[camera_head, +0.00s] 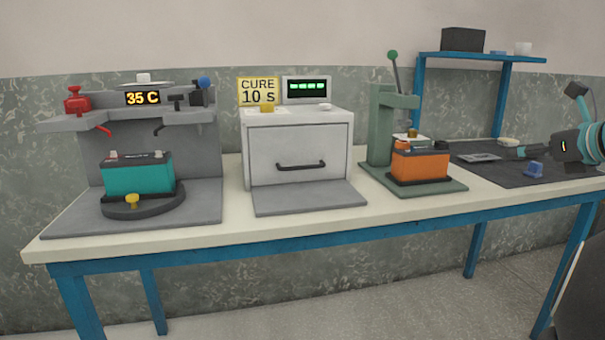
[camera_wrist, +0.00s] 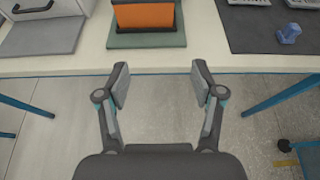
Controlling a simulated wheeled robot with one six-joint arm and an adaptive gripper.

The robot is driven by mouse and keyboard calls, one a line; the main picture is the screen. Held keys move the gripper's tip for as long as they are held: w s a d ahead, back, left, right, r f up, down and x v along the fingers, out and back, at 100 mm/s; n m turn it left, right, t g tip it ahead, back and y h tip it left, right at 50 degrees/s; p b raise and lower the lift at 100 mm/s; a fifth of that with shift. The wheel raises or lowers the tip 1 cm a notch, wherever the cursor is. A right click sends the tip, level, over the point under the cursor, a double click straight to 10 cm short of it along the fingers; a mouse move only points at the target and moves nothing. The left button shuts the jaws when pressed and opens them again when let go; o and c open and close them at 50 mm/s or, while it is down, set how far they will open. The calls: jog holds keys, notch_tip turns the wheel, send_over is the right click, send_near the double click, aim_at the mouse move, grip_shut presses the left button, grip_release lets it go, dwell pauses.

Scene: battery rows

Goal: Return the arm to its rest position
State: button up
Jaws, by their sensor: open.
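My gripper (camera_wrist: 160,88) is open and empty in the wrist view, its two fingers apart over the floor in front of the table's front edge. In the head view my gripper (camera_head: 524,152) shows at the far right, over the dark mat, with my arm entering from the right edge. An orange battery (camera_head: 420,164) sits on the green press base at right of centre; it also shows in the wrist view (camera_wrist: 145,16), beyond the fingers. A teal battery (camera_head: 138,175) sits on a round dark holder in the left station. Nothing is between my fingers.
A white curing box (camera_head: 298,150) with a shut door stands mid-table. A green press (camera_head: 382,125) with a lever stands right of it. A dark mat (camera_head: 500,172) holds a blue part (camera_head: 534,169). A blue shelf (camera_head: 480,57) rises behind.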

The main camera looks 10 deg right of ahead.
jog(key=s+a+f+n+g, duration=0.15)
jog(key=a+f+n, duration=0.3)
jog(key=a, duration=0.45)
jog(key=a+f+n+g+y, duration=0.1)
jog(key=a+f+n+g, duration=0.15)
jog(key=a+n, duration=0.45)
jog(key=s+a+f+n+g, duration=0.1)
jog(key=a+f+n, duration=0.35)
jog(key=a, duration=0.55)
jog(key=s+a+f+n+g+h, duration=0.2)
jog(key=s+a+f+n, duration=0.9)
jog(key=n, duration=0.7)
jog(key=s+f, duration=0.3)
jog(key=s, duration=0.1)
jog(key=shift+s+f+g, duration=0.2)
jog(key=shift+f+g, duration=0.2)
